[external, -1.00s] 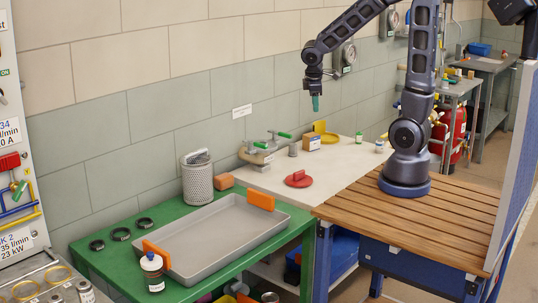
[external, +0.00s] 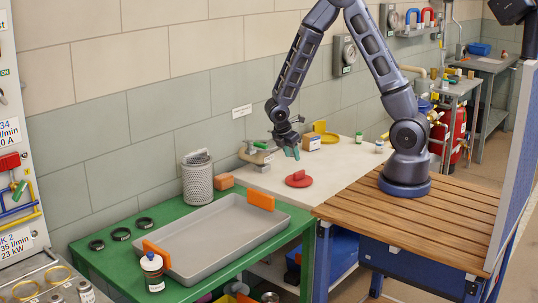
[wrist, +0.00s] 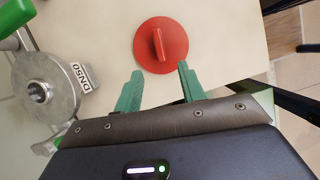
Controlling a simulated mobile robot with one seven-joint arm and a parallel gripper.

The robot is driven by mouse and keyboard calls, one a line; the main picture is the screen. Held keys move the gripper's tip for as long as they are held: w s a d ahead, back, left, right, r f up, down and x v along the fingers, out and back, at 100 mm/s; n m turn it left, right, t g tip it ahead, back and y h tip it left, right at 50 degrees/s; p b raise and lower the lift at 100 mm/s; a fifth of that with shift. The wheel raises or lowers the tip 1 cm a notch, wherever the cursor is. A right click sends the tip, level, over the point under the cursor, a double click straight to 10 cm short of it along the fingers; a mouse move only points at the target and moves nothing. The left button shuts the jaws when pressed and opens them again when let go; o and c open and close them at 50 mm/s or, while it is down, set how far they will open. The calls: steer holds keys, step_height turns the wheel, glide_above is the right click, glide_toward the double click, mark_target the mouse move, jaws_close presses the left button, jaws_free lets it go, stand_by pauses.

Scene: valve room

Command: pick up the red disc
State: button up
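The red disc (external: 298,179) lies flat on the pale worktop (external: 262,179), with a raised red grip bar across its top. In the wrist view the red disc (wrist: 161,45) lies just beyond my fingertips, roughly centred between them. My gripper (external: 291,152) is above the worktop, a little above and behind the disc in the external view. In the wrist view my gripper (wrist: 160,74) has its two green fingers apart, with nothing between them. The fingers do not touch the disc.
A metal valve with green handles (external: 258,150) stands left of the disc; its DN50 flange (wrist: 45,88) shows close by in the wrist view. A small box (external: 312,142) and yellow part (external: 325,132) stand behind. A grey tray (external: 215,245) is on the green table.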

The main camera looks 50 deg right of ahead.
mark_target(299, 171)
steer(key=x, duration=0.5)
steer(key=shift+f, duration=0.3)
steer(key=shift+d+x, duration=0.2)
steer(key=shift+x, duration=1.15)
steer(key=shift+d+x, duration=0.2)
steer(key=shift+x, duration=1.15)
steer(key=shift+r, duration=0.15)
jaws_close()
